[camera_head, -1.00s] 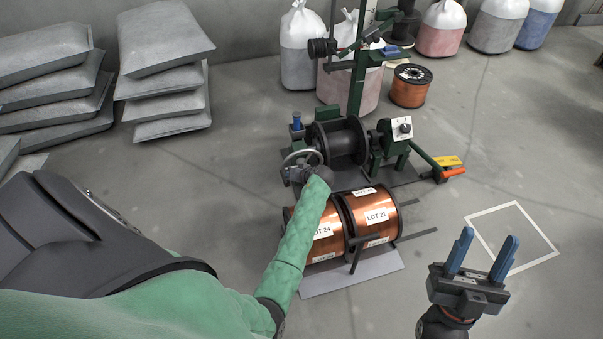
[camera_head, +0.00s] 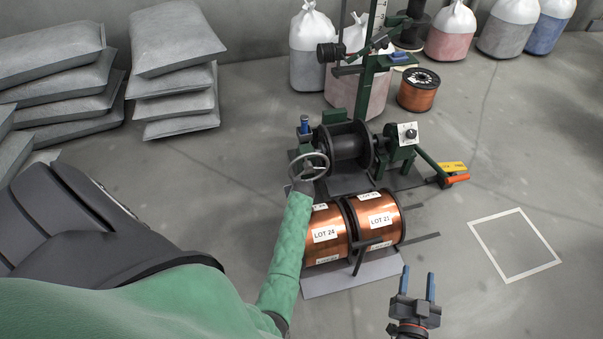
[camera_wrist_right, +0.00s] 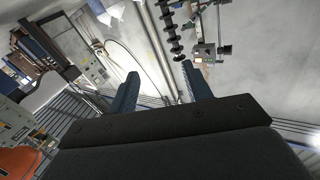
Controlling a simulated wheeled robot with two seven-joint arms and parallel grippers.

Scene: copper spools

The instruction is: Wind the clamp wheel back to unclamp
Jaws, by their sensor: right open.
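The clamp wheel (camera_head: 323,161), a grey spoked handwheel, stands at the left end of the green winding machine (camera_head: 402,152). My left arm, in a green sleeve, reaches up from below to the wheel. My left gripper (camera_head: 303,186) is a small dark shape at the wheel's lower rim. Its fingers are mostly hidden, and I cannot tell whether they touch or grip the rim. My right gripper (camera_head: 418,272) is open and empty, low in the head view, right of the copper spools. Its two blue fingers show apart in the right wrist view (camera_wrist_right: 160,73).
Two copper spools, LOT 24 (camera_head: 325,222) and LOT 21 (camera_head: 378,208), lie in front of the machine. An orange-tipped lever (camera_head: 455,180) sticks out right. Another spool (camera_head: 417,90) and sacks (camera_head: 451,33) stand behind. A white floor square (camera_head: 475,235) is empty.

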